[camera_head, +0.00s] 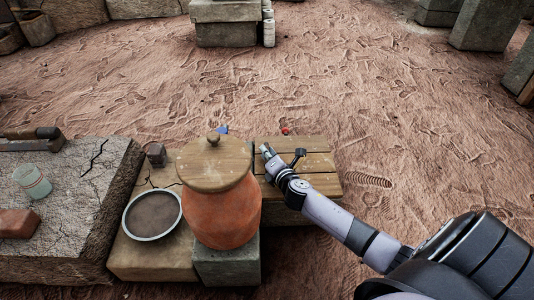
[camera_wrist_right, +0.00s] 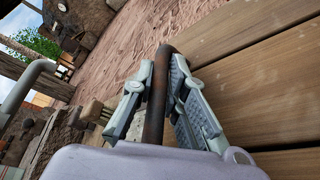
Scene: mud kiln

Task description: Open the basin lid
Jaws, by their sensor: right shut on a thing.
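A wooden plank lid (camera_head: 318,164) lies flat beside the clay jar, at the centre of the head view; I take it for the basin lid. Its planks fill the right of the right wrist view (camera_wrist_right: 270,75). My right gripper (camera_head: 266,151) is at the left part of the planks. In the wrist view my right gripper (camera_wrist_right: 163,64) is shut on a rusty brown curved handle (camera_wrist_right: 154,108), with a finger on each side. The handle is too small to make out in the head view. Any basin inside is hidden. My left gripper is not in view.
A clay jar (camera_head: 222,213) with a round wooden cover (camera_head: 214,165) stands close left of the gripper. A grey-rimmed round dish (camera_head: 152,238) and a stone slab (camera_head: 92,190) are further left. The sandy ground (camera_head: 360,90) beyond is mostly clear.

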